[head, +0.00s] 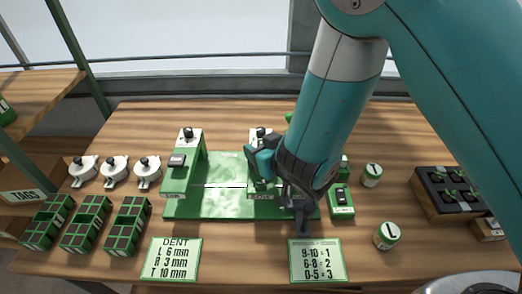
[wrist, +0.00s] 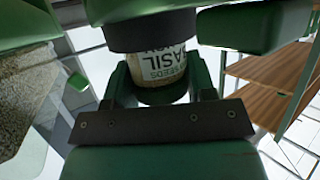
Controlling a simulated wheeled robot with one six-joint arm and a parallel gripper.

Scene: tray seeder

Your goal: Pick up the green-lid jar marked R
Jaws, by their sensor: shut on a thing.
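My gripper (wrist: 160,88) is shut on a pale jar (wrist: 168,72) in the wrist view. No R mark can be made out. In the head view my gripper (head: 290,190) is over the right side of the green seeder base (head: 220,207), and the held jar is hidden there.
Two small jars (head: 372,175) (head: 387,236) stand right of the seeder. A seedling tray (head: 450,195) is at the far right. Two cards (head: 172,259) (head: 317,260) lie at the front.

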